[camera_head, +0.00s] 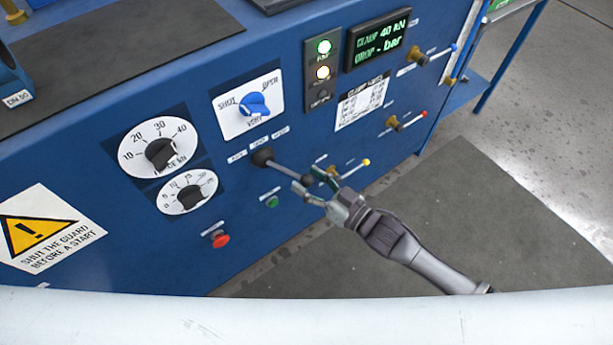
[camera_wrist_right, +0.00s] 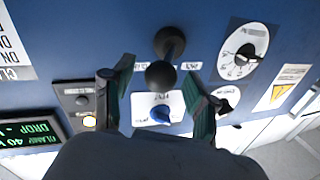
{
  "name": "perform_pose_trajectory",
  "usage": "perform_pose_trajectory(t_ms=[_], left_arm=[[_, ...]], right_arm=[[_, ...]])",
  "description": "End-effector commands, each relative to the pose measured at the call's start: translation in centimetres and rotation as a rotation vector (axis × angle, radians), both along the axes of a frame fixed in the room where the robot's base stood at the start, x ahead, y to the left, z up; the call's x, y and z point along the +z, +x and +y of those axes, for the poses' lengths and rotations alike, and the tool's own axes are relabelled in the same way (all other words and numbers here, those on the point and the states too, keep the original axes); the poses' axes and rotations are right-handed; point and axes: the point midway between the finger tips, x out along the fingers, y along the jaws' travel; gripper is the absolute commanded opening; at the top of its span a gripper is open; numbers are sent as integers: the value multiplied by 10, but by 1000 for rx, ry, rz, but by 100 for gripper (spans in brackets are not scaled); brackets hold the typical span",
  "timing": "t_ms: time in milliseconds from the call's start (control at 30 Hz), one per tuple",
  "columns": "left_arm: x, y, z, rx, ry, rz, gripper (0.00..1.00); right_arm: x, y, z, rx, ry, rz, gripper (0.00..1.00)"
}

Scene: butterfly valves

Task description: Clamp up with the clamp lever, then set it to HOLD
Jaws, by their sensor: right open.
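The clamp lever (camera_head: 287,170) sticks out from the blue panel, a metal rod with a dark base boot and a black ball knob at its end. In the head view it slants right and down from its base. My right gripper (camera_head: 308,184) is open at the knob end. In the right wrist view the ball knob (camera_wrist_right: 160,75) lies between the two spread fingers, with a gap on each side. Small labels (camera_head: 259,142) sit above the lever, too small to read surely. The display (camera_head: 381,40) reads CLAMP 40 kN and DROP - bar. My left gripper is out of view.
A blue selector knob (camera_head: 254,104), two black dials (camera_head: 160,153), a red button (camera_head: 220,239) and a green button (camera_head: 271,202) surround the lever.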

Motion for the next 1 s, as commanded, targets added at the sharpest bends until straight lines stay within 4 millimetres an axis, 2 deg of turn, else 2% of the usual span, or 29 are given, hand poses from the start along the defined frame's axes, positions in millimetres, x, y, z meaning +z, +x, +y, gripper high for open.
perform_pose_trajectory(t_ms=[133, 433, 767, 1000], left_arm=[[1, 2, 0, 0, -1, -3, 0], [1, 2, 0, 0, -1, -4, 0], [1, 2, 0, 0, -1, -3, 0], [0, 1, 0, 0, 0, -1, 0]], right_arm=[[0, 6, 7, 0, 0, 0, 58], [0, 7, 8, 0, -1, 1, 56], [0, 7, 8, 0, 0, 0, 1], [0, 7, 8, -1, 0, 0, 0]])
